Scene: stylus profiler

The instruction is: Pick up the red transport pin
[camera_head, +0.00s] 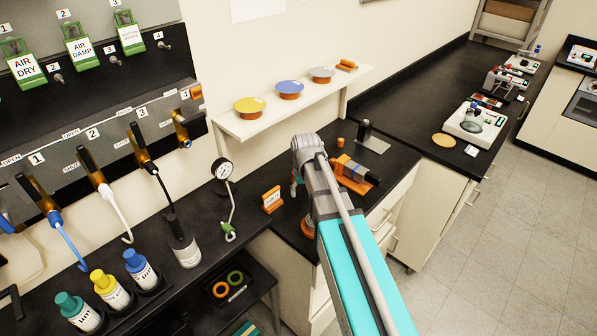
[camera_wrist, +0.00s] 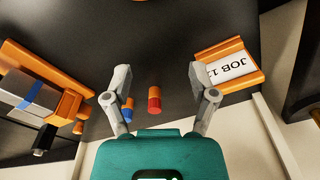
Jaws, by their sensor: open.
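The red transport pin (camera_wrist: 154,102) is a short cylinder with a red body and an orange end. It shows on the dark bench in the wrist view. My gripper (camera_wrist: 158,75) is open, with one grey finger on each side of the pin in the picture. No contact shows, and I cannot tell the height gap. A similar blue-and-orange pin (camera_wrist: 132,107) stands beside the left finger, partly hidden by it. In the head view my arm covers the pins and most of my gripper.
An orange stand with a JOB card (camera_wrist: 229,66) is right of my gripper. The bench's pale drawer fronts border the near edge. A gauge (camera_head: 222,169) stands further left.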

